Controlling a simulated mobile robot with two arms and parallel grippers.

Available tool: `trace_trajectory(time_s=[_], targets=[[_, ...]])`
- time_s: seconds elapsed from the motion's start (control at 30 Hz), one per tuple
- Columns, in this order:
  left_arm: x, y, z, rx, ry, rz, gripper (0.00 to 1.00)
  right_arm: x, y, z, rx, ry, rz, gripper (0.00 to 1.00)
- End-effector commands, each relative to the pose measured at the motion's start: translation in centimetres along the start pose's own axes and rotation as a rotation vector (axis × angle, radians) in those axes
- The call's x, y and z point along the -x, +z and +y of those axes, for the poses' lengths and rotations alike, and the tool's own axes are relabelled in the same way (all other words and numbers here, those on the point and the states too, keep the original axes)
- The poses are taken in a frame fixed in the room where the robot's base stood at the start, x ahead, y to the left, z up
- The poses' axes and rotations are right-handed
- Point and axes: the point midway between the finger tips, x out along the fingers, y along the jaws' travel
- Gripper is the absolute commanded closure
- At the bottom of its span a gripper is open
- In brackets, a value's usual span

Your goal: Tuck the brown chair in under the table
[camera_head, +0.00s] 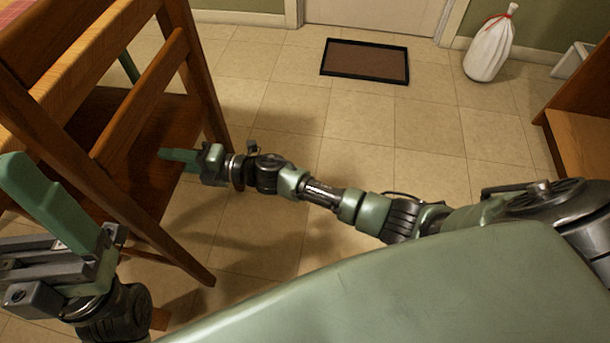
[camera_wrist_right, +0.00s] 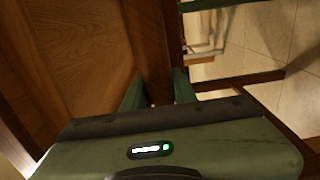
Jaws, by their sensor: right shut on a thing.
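The brown wooden chair (camera_head: 145,105) fills the left of the head view, with its slatted back towards me and its seat (camera_head: 110,112) beyond. My right gripper (camera_head: 180,156) reaches to the chair's back from the right. In the right wrist view, its two green fingers stand either side of a brown chair post (camera_wrist_right: 152,70), and it is shut on the chair. My left gripper (camera_head: 50,205) is at the lower left, in front of the chair; its jaw gap is not clear. A reddish surface (camera_head: 45,25) behind the chair back may be the table, mostly hidden.
The tiled floor (camera_head: 320,120) is open right of the chair. A dark-edged doormat (camera_head: 366,61) lies before the door. A white bag with a red tie (camera_head: 490,48) stands at the back right, and wooden furniture (camera_head: 580,125) is at the right edge.

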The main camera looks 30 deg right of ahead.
Motion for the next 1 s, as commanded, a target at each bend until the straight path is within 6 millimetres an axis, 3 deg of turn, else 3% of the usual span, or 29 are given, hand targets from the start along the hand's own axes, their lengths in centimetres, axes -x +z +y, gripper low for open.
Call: trace_trajectory(time_s=[0.07,0.1,0.17,0.7,1.0], targets=[[0.1,0.0,0.0,0.000,0.000,0.000,0.05,0.3,-0.3,-0.9,-0.001,-0.013,0.006,1.00],[0.1,0.0,0.0,0.000,-0.001,0.000,0.05,0.3,-0.3,-0.9,-0.001,-0.013,0.006,0.67],[0.1,0.0,0.0,0.000,-0.001,0.000,0.05,0.3,-0.3,-0.8,-0.001,-0.012,0.006,0.51],[-0.1,0.0,0.0,0.000,-0.002,-0.001,0.05,0.3,0.0,-0.1,0.000,-0.002,0.003,0.49],[-1.2,-0.3,0.0,0.001,-0.008,-0.013,0.05,4.4,0.0,0.1,-0.001,-0.003,0.002,0.49]])
